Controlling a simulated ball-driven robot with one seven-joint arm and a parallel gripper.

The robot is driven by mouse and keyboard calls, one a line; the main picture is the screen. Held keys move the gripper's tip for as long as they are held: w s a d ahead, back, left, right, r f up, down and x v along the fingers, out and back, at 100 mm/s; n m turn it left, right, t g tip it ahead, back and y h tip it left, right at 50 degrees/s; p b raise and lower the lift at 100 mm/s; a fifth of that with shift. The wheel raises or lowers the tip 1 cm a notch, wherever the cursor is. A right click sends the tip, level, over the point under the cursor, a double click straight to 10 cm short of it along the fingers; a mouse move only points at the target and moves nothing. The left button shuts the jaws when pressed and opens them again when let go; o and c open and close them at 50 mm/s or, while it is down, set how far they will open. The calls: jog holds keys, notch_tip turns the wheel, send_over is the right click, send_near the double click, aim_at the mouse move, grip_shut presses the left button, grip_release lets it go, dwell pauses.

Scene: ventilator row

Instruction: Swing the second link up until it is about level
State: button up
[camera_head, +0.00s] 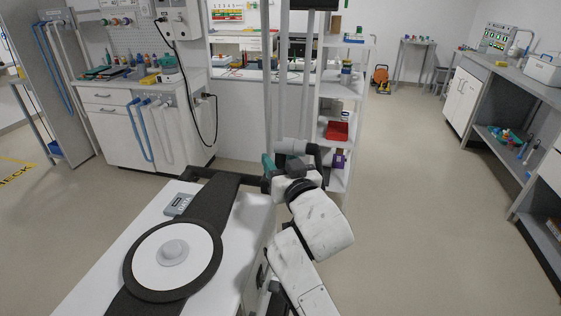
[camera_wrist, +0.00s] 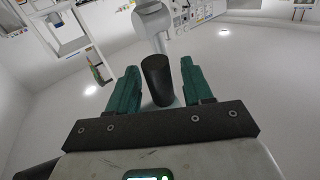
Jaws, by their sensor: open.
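In the wrist view my gripper (camera_wrist: 159,75) has its two teal fingers spread, with a black cylindrical grip (camera_wrist: 158,80) standing between them. Gaps show on both sides of the grip, so the jaws are not closed on it. The grip's far end meets a white rounded joint (camera_wrist: 153,18), which seems to belong to the linkage. In the head view my gripper (camera_head: 279,162) is small and partly hidden by my wrist. I cannot tell there which part is the second link or at what angle it hangs.
A dark tube (camera_head: 225,176) runs left from beside my wrist. A shelf unit (camera_head: 341,110) with a red bin (camera_head: 336,131) stands just beyond. A cabinet (camera_head: 125,125) is at left and a bench (camera_head: 515,80) at right. The floor (camera_head: 425,180) between is clear.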

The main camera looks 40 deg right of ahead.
grip_shut()
dwell(0.4)
